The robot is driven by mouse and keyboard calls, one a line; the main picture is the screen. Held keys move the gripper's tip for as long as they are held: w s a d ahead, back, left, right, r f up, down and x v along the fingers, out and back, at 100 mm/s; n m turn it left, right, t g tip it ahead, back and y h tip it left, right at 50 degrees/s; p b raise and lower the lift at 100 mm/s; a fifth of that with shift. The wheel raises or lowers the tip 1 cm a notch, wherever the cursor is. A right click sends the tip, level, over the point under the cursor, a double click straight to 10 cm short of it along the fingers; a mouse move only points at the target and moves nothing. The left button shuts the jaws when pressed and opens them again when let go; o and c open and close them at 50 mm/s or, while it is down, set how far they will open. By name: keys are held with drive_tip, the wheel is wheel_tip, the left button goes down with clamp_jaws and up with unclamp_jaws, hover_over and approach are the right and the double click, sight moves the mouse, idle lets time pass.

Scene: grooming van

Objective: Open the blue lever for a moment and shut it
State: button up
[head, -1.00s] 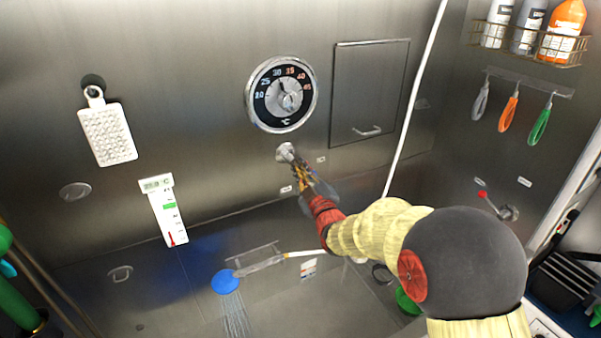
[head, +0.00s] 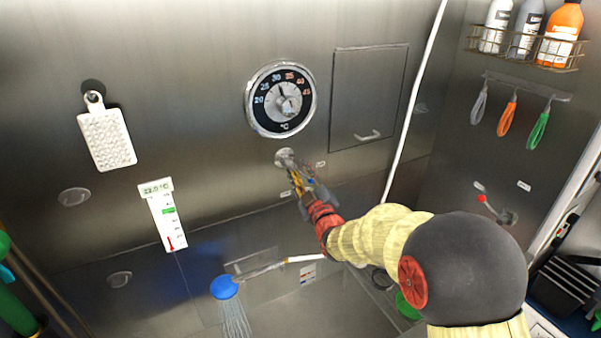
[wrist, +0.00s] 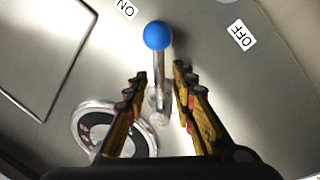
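The blue lever shows in the wrist view as a blue ball (wrist: 158,36) on a metal rod, its pivot on the steel wall. The rod points between the ON label (wrist: 125,8) and the OFF label (wrist: 241,35), somewhat closer to ON. My gripper (wrist: 160,72) is open, with one finger on each side of the rod and a visible gap to both. In the head view my gripper (head: 300,180) is at the round wall fitting (head: 284,158) below the dial and mostly hides the lever. The blue shower head (head: 224,287) is spraying water.
The temperature dial (head: 281,99) is above the lever, with a hatch (head: 370,95) to its right. A thermometer strip (head: 163,215) hangs at the left. A red-tipped lever (head: 483,199) is on the right wall. A pale hose (head: 412,105) runs down the wall.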

drive_tip(key=v, duration=1.2)
drive_tip(key=shift+c, duration=0.2)
idle(1.8)
